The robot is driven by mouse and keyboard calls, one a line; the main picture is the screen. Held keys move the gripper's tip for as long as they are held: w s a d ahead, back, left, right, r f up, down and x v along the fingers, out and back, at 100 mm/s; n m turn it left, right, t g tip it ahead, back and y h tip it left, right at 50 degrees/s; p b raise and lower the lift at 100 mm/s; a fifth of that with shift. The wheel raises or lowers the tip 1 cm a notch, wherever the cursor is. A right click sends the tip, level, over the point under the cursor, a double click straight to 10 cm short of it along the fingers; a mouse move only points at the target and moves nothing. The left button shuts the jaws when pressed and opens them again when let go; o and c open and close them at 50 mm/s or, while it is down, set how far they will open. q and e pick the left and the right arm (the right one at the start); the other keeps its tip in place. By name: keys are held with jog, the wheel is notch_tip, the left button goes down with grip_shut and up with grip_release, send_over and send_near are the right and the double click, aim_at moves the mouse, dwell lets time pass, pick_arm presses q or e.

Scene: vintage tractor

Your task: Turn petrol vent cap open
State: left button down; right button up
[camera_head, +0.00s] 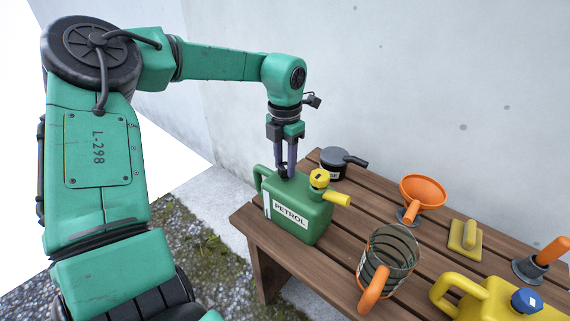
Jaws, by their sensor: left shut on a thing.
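The green petrol can (301,217) with a white PETROL label stands upright at the left end of the wooden table. A yellow spout (334,195) with a yellow cap sits on the right of its top. My left gripper (285,172) points straight down at the can's top, left of the yellow spout. Its fingers are shut on a small dark part there, which looks like the vent cap; the fingers mostly hide it. My right gripper is not in view.
On the slatted wooden table (262,234) are a dark lidded pot (334,164), an orange funnel (423,191), a ribbed jug with an orange handle (392,254), a yellow block (465,238), an orange-handled tool (541,260) and a yellow can (478,299). A pale wall stands behind.

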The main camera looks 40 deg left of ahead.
pick_arm(q)
jog(key=n, duration=0.4)
jog(key=shift+n+b, duration=0.35)
jog(key=shift+n, duration=0.25)
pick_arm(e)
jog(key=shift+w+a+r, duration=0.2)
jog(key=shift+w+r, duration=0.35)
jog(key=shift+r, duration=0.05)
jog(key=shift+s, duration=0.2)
pick_arm(q)
jog(key=shift+c, duration=2.2)
grip_release()
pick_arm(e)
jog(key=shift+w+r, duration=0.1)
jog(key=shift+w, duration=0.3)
pick_arm(q)
jog(key=shift+r, duration=0.1)
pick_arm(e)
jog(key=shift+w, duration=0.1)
